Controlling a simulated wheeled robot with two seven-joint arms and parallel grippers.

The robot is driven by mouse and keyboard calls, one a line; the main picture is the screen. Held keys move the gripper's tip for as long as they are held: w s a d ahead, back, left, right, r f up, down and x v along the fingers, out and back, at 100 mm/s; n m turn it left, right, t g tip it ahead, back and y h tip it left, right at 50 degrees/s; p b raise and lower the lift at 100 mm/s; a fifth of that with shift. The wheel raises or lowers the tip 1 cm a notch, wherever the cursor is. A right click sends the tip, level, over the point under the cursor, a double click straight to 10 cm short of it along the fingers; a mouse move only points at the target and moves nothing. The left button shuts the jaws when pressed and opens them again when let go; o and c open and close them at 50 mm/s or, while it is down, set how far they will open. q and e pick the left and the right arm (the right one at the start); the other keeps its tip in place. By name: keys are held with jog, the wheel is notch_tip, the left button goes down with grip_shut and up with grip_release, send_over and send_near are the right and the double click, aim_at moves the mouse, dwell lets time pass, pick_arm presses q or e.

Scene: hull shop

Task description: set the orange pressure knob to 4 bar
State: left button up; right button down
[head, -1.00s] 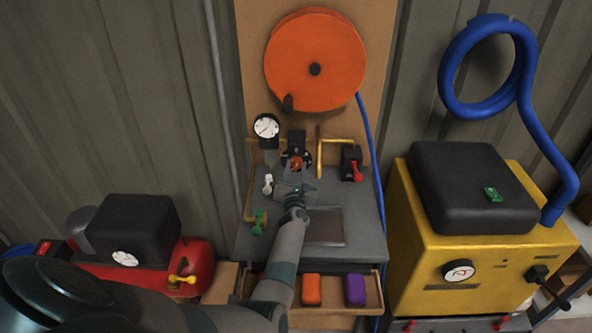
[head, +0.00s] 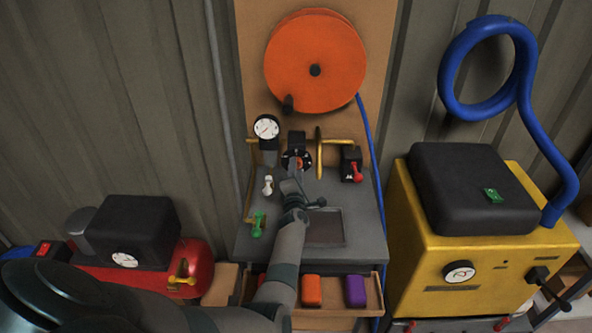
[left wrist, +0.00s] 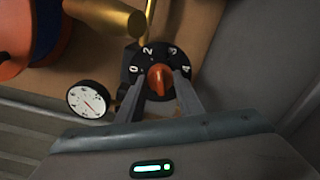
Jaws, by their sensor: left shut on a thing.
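The orange pressure knob (left wrist: 158,80) sits on a round black dial (left wrist: 147,59) with white marks, 0 at left, 2 and 3 at the top and 4 at right. Which mark the knob points to is not clear. The knob also shows in the head view (head: 298,161), partly hidden by my gripper. My left gripper (left wrist: 159,90) has a finger on each side of the knob and is shut on it. In the head view my left gripper (head: 295,170) reaches the dial from below. My right gripper is not in view.
A white gauge (head: 266,127) stands left of the dial. A white-handled valve (head: 268,185), a green valve (head: 258,224) and a red-handled black switch (head: 352,165) are near. An orange hose reel (head: 315,62) hangs above. A yellow machine (head: 480,260) stands right.

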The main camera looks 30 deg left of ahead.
pick_arm(q)
jog(key=shift+r+m+p, duration=0.1)
jog(key=shift+m+p, duration=0.6)
jog(key=shift+m, duration=6.8)
jog(key=o, duration=1.1)
jog(key=shift+c, duration=0.2)
jog(key=shift+n, duration=0.3)
